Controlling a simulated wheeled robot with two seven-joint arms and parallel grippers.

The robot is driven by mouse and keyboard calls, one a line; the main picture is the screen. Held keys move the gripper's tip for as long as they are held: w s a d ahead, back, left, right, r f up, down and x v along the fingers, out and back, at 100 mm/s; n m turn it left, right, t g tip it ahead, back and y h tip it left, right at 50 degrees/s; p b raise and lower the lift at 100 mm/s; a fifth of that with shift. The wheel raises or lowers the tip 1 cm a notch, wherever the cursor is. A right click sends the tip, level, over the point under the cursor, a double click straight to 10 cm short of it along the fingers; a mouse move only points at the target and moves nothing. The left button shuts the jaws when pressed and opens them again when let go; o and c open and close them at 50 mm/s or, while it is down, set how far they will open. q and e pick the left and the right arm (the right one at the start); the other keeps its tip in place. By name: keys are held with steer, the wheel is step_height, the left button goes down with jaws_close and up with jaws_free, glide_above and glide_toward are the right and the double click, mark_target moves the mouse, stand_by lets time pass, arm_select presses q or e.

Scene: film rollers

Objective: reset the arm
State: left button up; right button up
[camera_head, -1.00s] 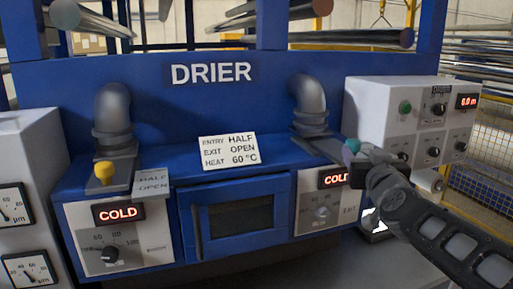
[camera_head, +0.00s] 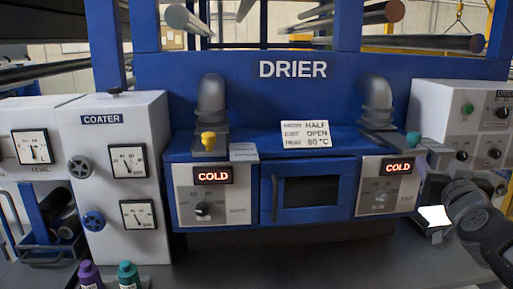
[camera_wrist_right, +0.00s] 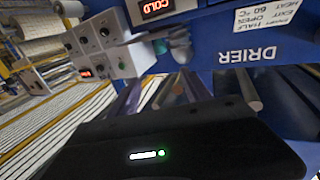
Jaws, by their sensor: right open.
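My right arm comes in from the lower right in the head view. Its gripper (camera_head: 432,194) is at the right end of the blue drier (camera_head: 250,88), below and right of the teal exit knob (camera_head: 413,139), and apart from it. The right gripper is open, and I see nothing held in it. The right wrist view shows the black gripper body across the bottom and the drier upside down above. My left arm and gripper are not in view.
A yellow knob (camera_head: 208,141) and a sign (camera_head: 305,135) are on the drier, over two COLD displays. The coater (camera_head: 103,165) stands left, with purple (camera_head: 89,277) and teal (camera_head: 129,276) bottles in front. A white control box (camera_head: 455,105) stands right.

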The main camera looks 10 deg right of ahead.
steer(key=w+a+f+m+g+y, duration=0.1)
steer(key=w+a+f+y, duration=0.15)
steer(key=f, duration=0.85)
steer(key=w+a+f+g+y, duration=0.2)
steer(key=w+a+f, duration=0.15)
steer(key=f, duration=0.75)
steer(key=s+a+f+g+y, duration=0.1)
steer(key=a+f+g, duration=0.1)
steer(key=a+f, duration=0.5)
steer(key=s+a+f+g+y, duration=0.1)
steer(key=a+f+y, duration=0.15)
steer(key=f, duration=0.85)
steer(key=s+a+f+n+g+y, duration=0.1)
steer(key=s+a+f+g, duration=0.1)
steer(key=s+a+f, duration=0.35)
steer(key=s+a+f+n+g+y, duration=0.1)
steer(key=s+a+f+g, duration=0.15)
steer(key=a+f, duration=0.55)
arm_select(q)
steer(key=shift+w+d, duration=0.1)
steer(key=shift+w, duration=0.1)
arm_select(e)
steer(key=s+a+f+n+g, duration=0.1)
steer(key=s+a+f, duration=0.3)
steer(key=s, duration=0.6)
steer(key=s+a+f+n+g+y, duration=0.1)
steer(key=s+a+f+g, duration=0.3)
steer(key=s+f, duration=0.5)
steer(key=shift+s+a+f+y, duration=0.3)
steer(key=shift+s+a, duration=0.2)
